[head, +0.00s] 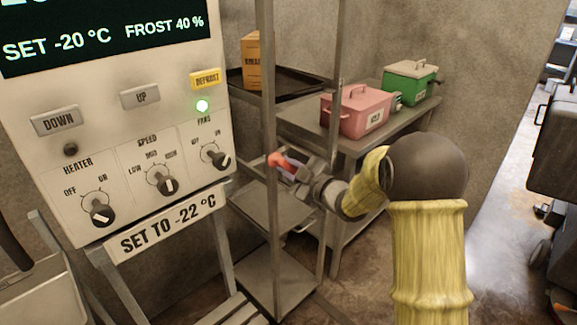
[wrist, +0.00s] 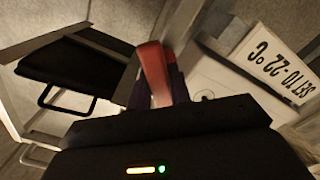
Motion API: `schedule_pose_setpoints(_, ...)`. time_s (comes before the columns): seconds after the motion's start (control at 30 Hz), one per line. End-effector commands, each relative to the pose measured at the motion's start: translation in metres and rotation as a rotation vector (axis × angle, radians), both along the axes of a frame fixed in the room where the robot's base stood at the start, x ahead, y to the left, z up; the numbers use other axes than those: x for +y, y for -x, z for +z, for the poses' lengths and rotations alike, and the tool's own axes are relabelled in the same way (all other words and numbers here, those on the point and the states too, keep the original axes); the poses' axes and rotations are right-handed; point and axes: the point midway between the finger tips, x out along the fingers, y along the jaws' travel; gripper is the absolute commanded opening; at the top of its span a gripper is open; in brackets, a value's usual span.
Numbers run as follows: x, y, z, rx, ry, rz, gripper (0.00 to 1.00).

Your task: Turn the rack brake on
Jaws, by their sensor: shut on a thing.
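The rack (head: 268,110) is a grey metal frame with upright posts and shelves, standing right of the control panel. A red lever (head: 276,159) sits at its front post. My gripper (head: 288,168) reaches in from the right and is shut on this lever. In the wrist view the red lever (wrist: 154,72) stands between the two dark fingers of my gripper (wrist: 159,92). The lever's lower part and its mount are hidden by the fingers. I cannot read any on or off marking for the brake.
The control panel (head: 120,120) with knobs stands close on the left, with a "SET TO -22 °C" label (head: 168,226). A black tray (head: 290,88) with an orange box (head: 258,62) is on the rack. Pink (head: 357,112) and green (head: 411,84) boxes stand on a table behind.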

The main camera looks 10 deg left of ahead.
Motion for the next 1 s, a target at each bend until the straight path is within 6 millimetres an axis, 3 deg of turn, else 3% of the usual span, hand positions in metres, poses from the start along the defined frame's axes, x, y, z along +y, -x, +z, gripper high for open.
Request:
schedule_pose_setpoints(0.6,-0.0006,0.0005,-0.0003,0.43,-0.356,-0.001,0.0)
schedule_pose_setpoints(1.0,-0.0002,0.0007,-0.0025,0.55,-0.456,-0.002,0.0)
